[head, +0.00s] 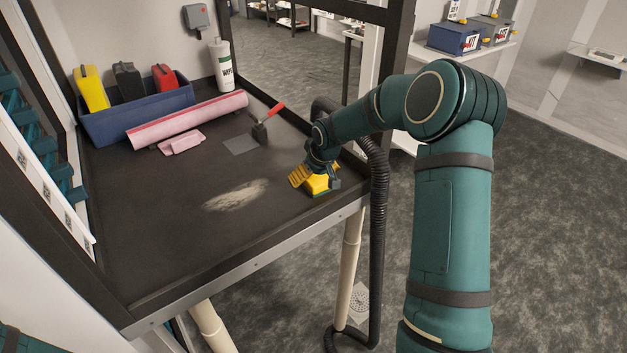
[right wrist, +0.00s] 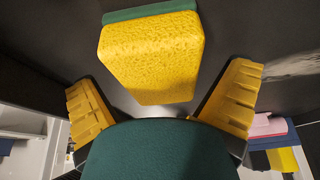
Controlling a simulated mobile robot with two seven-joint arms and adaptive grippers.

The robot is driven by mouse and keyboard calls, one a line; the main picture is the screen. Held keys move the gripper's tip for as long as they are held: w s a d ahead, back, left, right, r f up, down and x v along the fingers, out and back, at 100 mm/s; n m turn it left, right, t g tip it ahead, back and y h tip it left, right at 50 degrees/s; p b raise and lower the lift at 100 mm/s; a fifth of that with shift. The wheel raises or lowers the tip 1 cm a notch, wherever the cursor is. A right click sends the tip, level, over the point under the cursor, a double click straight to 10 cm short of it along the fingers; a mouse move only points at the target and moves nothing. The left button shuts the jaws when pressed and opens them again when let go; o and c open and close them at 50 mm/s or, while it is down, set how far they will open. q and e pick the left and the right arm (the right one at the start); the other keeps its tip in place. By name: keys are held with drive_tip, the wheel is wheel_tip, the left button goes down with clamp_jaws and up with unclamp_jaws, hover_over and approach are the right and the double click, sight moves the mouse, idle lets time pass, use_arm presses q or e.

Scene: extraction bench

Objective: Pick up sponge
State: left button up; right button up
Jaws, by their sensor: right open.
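The sponge is a yellow block with a green layer; in the right wrist view the sponge (right wrist: 150,55) lies ahead of the fingers, between their lines. In the head view the sponge (head: 318,185) is on the dark bench near its right front corner, partly hidden by my right gripper (head: 314,179). The right gripper has yellow ridged fingers, spread wide on both sides in the right wrist view (right wrist: 160,100). It is open and empty, close to the sponge; I see no finger touching it. My left gripper is not in view.
A pale dusty patch (head: 235,195) marks the bench (head: 150,240). Behind are a red-handled brush (head: 262,128), a pink roll (head: 188,118), a small pink piece (head: 182,142), a blue bin (head: 135,118) with several containers, and a wipes bottle (head: 221,66). A black hose (head: 378,220) hangs by the right edge.

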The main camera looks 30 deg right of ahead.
idle(0.3)
drive_tip(key=c, duration=1.1)
drive_tip(key=shift+r+p, duration=0.4)
drive_tip(key=shift+p, duration=0.05)
wheel_tip(320, 180, up, 10)
drive_tip(key=shift+f, duration=0.15)
drive_tip(key=o, duration=0.5)
drive_tip(key=c, duration=0.4)
drive_tip(key=shift+a, duration=0.1)
drive_tip(key=shift+c, duration=0.3)
